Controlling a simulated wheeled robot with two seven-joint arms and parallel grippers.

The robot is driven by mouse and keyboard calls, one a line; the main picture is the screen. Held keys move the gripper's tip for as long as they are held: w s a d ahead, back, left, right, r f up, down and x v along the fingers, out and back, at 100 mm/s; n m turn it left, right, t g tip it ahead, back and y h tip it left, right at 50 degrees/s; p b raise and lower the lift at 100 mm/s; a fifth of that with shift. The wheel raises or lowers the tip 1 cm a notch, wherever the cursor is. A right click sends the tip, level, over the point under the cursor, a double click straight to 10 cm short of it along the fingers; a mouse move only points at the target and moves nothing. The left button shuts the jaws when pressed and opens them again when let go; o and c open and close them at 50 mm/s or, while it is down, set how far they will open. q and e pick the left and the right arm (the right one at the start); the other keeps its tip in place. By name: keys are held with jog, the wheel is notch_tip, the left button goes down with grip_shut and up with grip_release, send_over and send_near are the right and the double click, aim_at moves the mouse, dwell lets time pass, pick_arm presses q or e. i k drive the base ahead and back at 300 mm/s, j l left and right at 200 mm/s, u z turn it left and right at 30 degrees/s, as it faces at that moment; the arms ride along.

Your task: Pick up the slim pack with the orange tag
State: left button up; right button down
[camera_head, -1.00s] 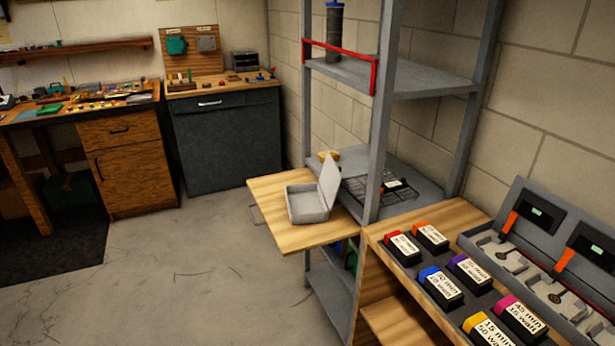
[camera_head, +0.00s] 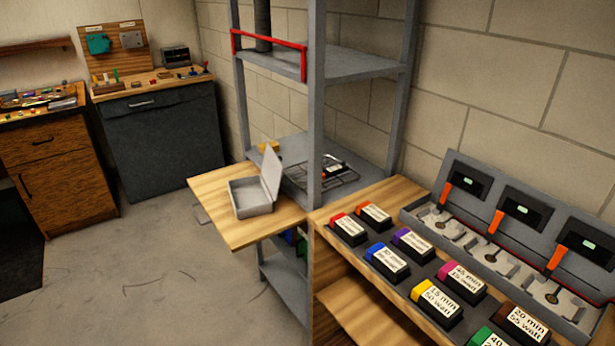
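Several black packs with coloured ends and white labels lie on a dark mat (camera_head: 352,256) on the wooden bench. The pack with the orange tag (camera_head: 375,219) is in the far row, just right of the red-tagged pack (camera_head: 348,232). Its label is too small to read, and I cannot tell its thickness from here. It lies flat and nothing touches it. Neither of my grippers is in view.
Blue (camera_head: 387,263), purple (camera_head: 413,246), yellow (camera_head: 437,304) and pink (camera_head: 462,284) packs lie nearer. A grey charger station (camera_head: 470,238) stands behind the mat. A grey shelf post (camera_head: 315,120) rises beyond. An open grey case (camera_head: 253,195) sits on a side board.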

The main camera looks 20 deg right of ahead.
aim_at(331, 172)
jog(key=z, duration=1.15)
jog(key=i+j+z, duration=0.15)
jog(key=j+z, duration=0.3)
jog(key=i+j+z, duration=0.15)
jog(key=j+z, duration=0.15)
jog(key=z, duration=0.15)
jog(key=j+z, duration=0.6)
jog(key=j, duration=0.8)
jog(key=k+j+z, duration=0.15)
jog(key=j, duration=0.8)
